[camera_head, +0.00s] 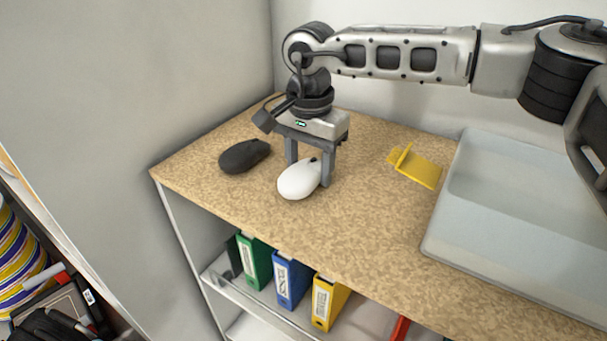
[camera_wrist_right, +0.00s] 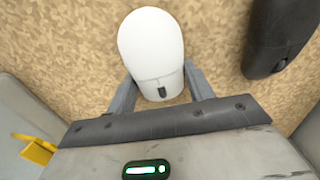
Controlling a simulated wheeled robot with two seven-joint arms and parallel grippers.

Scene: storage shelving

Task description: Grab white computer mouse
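The white computer mouse (camera_head: 298,181) lies on the speckled tan shelf top, near its front left part. My right gripper (camera_head: 308,172) points down over it, its fingers spread to either side of the mouse's button end. In the right wrist view the white mouse (camera_wrist_right: 150,45) sits between the two fingers of the right gripper (camera_wrist_right: 160,75). Both fingers are close to its sides; I cannot tell whether they touch it. My left gripper is not in view.
A black mouse (camera_head: 244,156) lies just left of the white one, and close by in the wrist view (camera_wrist_right: 280,35). A yellow holder (camera_head: 418,169) and a large translucent bin (camera_head: 520,205) stand to the right. Binders (camera_head: 291,281) stand on the shelf below. The front middle is clear.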

